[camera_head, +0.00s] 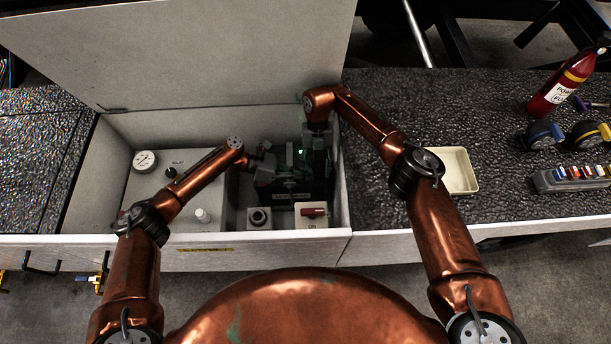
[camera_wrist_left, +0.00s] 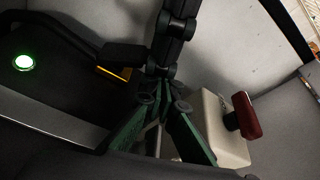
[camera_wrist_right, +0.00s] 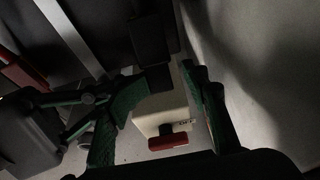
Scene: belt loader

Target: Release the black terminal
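The battery (camera_head: 290,190) is a black block in the open bay, and a green light shows on it in the left wrist view (camera_wrist_left: 24,63). The black terminal cannot be made out for certain behind my grippers. My left gripper (camera_head: 264,166) is over the left part of the battery. In its wrist view its green fingers (camera_wrist_left: 165,100) converge to a narrow V, with nothing clearly visible held. My right gripper (camera_head: 316,150) points down over the battery's right part. Its fingers (camera_wrist_right: 167,90) stand apart, with a black block (camera_wrist_right: 154,76) near the left fingertip.
A cream switch box (camera_head: 311,221) with a red handle (camera_head: 313,212) stands in front of the battery. A white housing (camera_head: 150,185) with a gauge fills the bay's left. A raised lid (camera_head: 190,50) stands behind. A cream tray (camera_head: 455,170) lies on the right deck.

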